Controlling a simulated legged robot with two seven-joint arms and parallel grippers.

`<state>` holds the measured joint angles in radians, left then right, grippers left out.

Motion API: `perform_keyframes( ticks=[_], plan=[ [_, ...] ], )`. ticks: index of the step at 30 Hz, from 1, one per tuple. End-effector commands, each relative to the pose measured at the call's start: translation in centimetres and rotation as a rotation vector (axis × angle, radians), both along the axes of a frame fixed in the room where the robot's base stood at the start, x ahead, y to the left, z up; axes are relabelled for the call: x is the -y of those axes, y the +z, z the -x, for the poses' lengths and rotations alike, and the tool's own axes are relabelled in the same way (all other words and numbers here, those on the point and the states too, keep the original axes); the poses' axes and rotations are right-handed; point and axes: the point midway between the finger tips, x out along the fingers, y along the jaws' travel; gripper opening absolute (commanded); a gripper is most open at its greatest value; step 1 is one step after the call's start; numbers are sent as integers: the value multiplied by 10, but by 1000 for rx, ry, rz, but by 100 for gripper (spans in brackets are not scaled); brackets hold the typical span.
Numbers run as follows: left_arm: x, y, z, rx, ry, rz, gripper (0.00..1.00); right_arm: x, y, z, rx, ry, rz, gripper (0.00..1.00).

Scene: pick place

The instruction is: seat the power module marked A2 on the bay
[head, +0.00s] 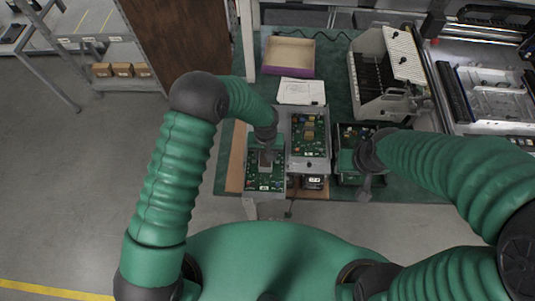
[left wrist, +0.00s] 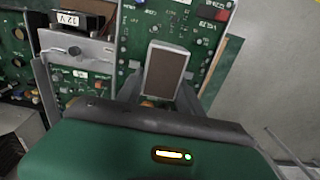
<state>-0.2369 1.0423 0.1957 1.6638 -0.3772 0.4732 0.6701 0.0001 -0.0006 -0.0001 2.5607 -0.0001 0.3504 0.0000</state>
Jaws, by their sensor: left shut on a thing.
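My left gripper (head: 266,157) is shut on a small block with a brown face and light grey rim, which I take as the power module (left wrist: 166,73). Its A2 mark cannot be read. The module is over the green circuit board (head: 265,182) at the left of the bench, also seen in the left wrist view (left wrist: 205,52). The bay cannot be told apart on the board; the module and fingers cover part of it. Whether the module touches the board cannot be told. My right gripper (head: 366,187) hangs near the front right board; its fingers are unclear.
A grey tray with another board (head: 309,165) stands just right of the left board. A dark tray with a board (head: 347,180) is partly behind my right arm. Behind are papers (head: 301,92), an open box (head: 288,54) and a slotted rack (head: 372,70).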

Motion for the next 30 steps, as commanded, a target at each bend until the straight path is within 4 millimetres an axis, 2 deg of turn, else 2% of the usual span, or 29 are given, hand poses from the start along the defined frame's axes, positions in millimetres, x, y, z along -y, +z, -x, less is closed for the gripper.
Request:
perform_keyframes(
  ticks=[30],
  plan=[
    [-1,42,-1,3,2,1,0,0,27,0,0,0,0,38]
  ],
)
